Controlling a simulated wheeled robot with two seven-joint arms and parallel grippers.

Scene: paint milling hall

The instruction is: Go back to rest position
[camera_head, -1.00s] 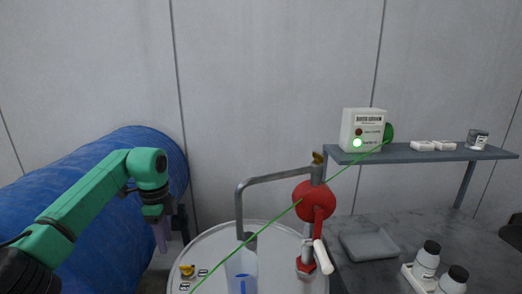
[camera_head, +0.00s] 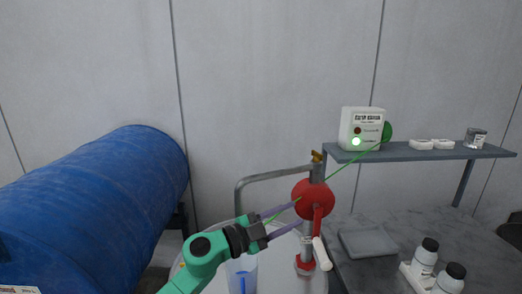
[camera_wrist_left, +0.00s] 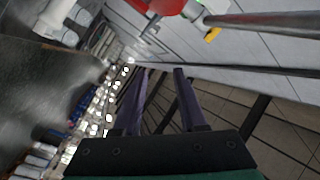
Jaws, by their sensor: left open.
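My left gripper (camera_head: 299,212) is open and empty in the head view. Its two purple fingers point right, in front of the drum pump, and their tips overlap the red pump wheel (camera_head: 313,197) in the picture. I cannot tell whether they touch it. In the left wrist view the two fingers (camera_wrist_left: 166,72) stand apart with nothing between them, and red and grey pump parts (camera_wrist_left: 170,8) show beyond. My green left arm comes up from the bottom. My right gripper is not in view.
A blue barrel (camera_head: 95,205) lies at left. A clear jug (camera_head: 241,268) stands partly behind my arm by the white drum. At right, a workbench (camera_head: 400,225) holds a grey tray (camera_head: 366,242) and bottles (camera_head: 427,252). A shelf (camera_head: 410,154) carries a white control box (camera_head: 361,128) with a green light.

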